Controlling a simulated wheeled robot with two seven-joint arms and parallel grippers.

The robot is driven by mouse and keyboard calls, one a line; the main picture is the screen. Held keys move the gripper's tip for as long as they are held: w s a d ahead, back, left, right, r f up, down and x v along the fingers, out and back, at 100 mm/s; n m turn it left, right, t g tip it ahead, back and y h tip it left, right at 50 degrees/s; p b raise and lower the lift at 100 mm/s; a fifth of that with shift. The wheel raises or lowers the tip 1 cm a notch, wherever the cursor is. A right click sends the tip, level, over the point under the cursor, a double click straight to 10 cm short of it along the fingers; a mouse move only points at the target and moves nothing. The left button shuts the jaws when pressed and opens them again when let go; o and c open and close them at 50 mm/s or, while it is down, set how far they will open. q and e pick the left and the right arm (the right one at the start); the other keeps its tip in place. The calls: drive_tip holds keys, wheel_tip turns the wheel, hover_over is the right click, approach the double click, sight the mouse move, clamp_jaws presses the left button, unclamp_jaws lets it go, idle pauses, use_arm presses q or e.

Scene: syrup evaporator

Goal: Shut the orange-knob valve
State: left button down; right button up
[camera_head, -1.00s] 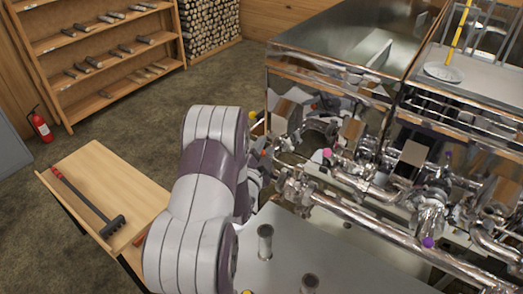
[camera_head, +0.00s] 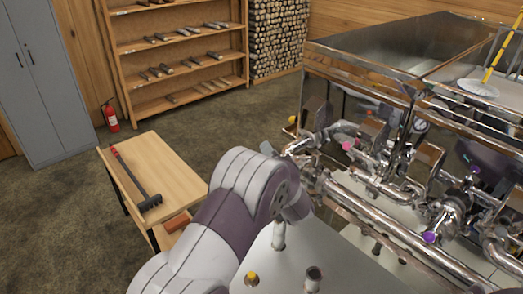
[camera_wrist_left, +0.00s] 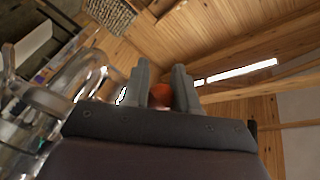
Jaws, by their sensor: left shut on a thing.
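The orange knob (camera_wrist_left: 160,95) shows in the left wrist view as a small orange-red piece between my left gripper's fingers (camera_wrist_left: 163,85). The two dark grey fingers stand on either side of it and are shut on it. The rest of the valve is hidden behind the gripper. In the head view my left arm reaches to the near pipes of the evaporator (camera_head: 375,75); its wrist covers the gripper, and I cannot make out the orange knob there. My right gripper is in neither view.
Shiny pipes (camera_head: 390,230) with a pink knob (camera_head: 347,146) and a purple knob (camera_head: 430,237) run right of my arm. A wooden bench (camera_head: 165,168) with a rake-like tool (camera_head: 135,180) stands left. A fire extinguisher (camera_head: 111,118) stands behind it; open floor lies between.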

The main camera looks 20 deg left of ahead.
use_arm(q)
drive_tip(key=s+d+r+n+g+y+p, duration=0.1)
drive_tip(key=s+d+n+g+y, duration=0.4)
drive_tip(key=g, duration=0.6)
drive_tip(key=s+n+y+p, duration=0.1)
drive_tip(key=s+n, duration=0.1)
drive_tip(key=n, duration=0.1)
drive_tip(key=shift+d+n+p, duration=0.15)
drive_tip(key=shift+n+p, duration=0.15)
drive_tip(key=shift+n, duration=0.1)
drive_tip(key=c, duration=0.9)
unclamp_jaws()
drive_tip(key=shift+d, duration=0.1)
drive_tip(key=shift+d+f, duration=0.1)
drive_tip(key=shift+f, duration=0.1)
